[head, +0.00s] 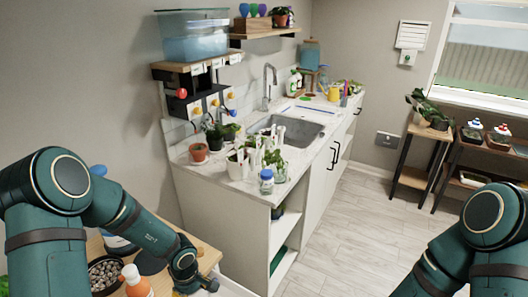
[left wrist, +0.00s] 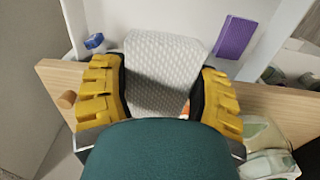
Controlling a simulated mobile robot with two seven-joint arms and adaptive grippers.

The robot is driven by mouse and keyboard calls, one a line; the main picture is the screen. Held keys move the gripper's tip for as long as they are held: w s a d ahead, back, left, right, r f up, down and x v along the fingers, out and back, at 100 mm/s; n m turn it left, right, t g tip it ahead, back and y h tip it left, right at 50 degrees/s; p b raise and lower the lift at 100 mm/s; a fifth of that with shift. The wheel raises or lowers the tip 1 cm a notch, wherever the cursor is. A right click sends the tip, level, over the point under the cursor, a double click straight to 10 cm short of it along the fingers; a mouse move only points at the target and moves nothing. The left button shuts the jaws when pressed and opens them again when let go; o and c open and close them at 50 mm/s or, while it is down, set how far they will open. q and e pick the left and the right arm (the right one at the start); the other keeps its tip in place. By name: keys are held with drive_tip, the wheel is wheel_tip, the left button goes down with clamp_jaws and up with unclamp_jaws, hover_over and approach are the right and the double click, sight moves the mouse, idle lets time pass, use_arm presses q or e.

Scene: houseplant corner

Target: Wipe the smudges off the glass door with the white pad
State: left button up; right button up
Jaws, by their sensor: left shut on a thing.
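My left gripper (left wrist: 160,80) is shut on the white pad (left wrist: 166,62), which has a quilted surface and stands up between the yellow fingers in the left wrist view. In the head view my left gripper (head: 196,284) is low, at the edge of a wooden top, and the pad cannot be made out there. My right arm shows at the right of the head view, but its gripper is outside the picture. I cannot make out the glass door or any smudges in either view.
A wooden board with a round peg (left wrist: 67,99) crosses behind the gripper. A purple sponge (left wrist: 236,37) lies beyond it. The sink counter (head: 213,172) holds several plants. The floor (head: 345,235) is clear.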

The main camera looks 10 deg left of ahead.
use_arm(q)
drive_tip(key=d+r+m, duration=0.7)
drive_tip(key=d+m, duration=0.1)
drive_tip(key=m, duration=0.5)
drive_tip(key=shift+d+r, duration=0.35)
drive_tip(key=shift+r, duration=0.05)
drive_tip(key=shift+a, duration=0.15)
